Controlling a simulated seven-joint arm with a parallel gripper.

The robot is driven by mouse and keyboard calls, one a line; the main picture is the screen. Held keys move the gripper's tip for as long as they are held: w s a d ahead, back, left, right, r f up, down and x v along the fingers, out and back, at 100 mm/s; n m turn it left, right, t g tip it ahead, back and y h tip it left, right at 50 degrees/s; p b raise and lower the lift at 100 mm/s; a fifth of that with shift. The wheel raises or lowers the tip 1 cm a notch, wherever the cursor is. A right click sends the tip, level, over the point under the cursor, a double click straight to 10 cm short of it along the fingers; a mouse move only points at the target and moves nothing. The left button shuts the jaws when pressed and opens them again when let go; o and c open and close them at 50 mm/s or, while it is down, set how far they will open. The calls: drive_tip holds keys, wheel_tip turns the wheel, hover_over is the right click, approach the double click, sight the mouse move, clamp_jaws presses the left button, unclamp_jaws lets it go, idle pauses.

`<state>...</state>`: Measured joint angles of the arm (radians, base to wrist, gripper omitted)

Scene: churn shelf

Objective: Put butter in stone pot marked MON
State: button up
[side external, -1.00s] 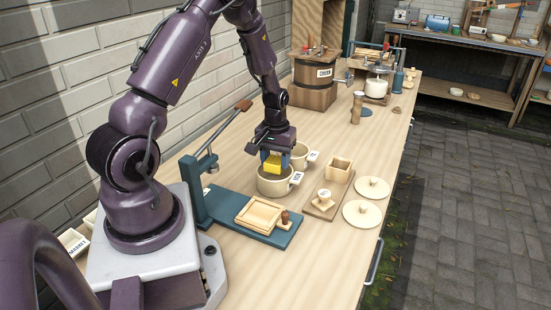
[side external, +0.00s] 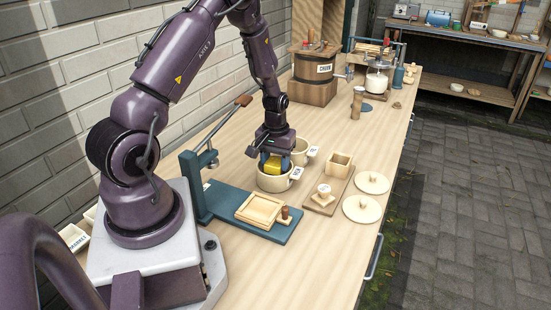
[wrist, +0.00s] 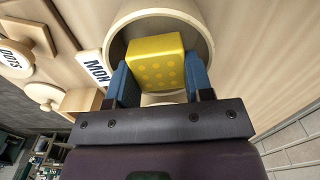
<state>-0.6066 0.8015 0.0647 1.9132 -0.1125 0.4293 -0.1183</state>
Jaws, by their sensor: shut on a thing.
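The yellow butter block (side external: 272,166) is between the blue fingers of my gripper (side external: 272,161), which is shut on it. In the wrist view the butter (wrist: 157,62), patterned with pale dots, sits between the fingertips (wrist: 157,78) and inside the outline of a cream stone pot (wrist: 204,28). A tag marked MON (wrist: 96,68) is beside that pot's rim. In the side view the pot (side external: 277,184) is right under my gripper, and the butter is at about rim height. Whether the butter touches the pot's floor is hidden.
A second cream pot (side external: 301,157) stands just behind. A green press board with a wooden frame (side external: 259,210) is in front left.

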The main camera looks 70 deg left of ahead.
drive_tip(key=shift+f, duration=0.65)
drive_tip(key=shift+r, duration=0.1)
drive_tip(key=o, duration=0.9)
drive_tip(key=c, duration=0.3)
drive_tip(key=shift+r, duration=5.1)
drive_tip(key=s+d+r+m+t, duration=0.2)
drive_tip(key=s+d+r+m, duration=0.3)
drive_tip(key=d+r, duration=0.5)
drive_tip(key=s+d+r+m+t, duration=0.3)
drive_tip(key=s+d+r+m, duration=0.2)
drive_tip(key=d+r, duration=0.6)
drive_tip(key=shift+s+d+r+t, duration=0.15)
drive_tip(key=shift+s+d+t, duration=0.2)
drive_tip(key=shift+d, duration=0.9)
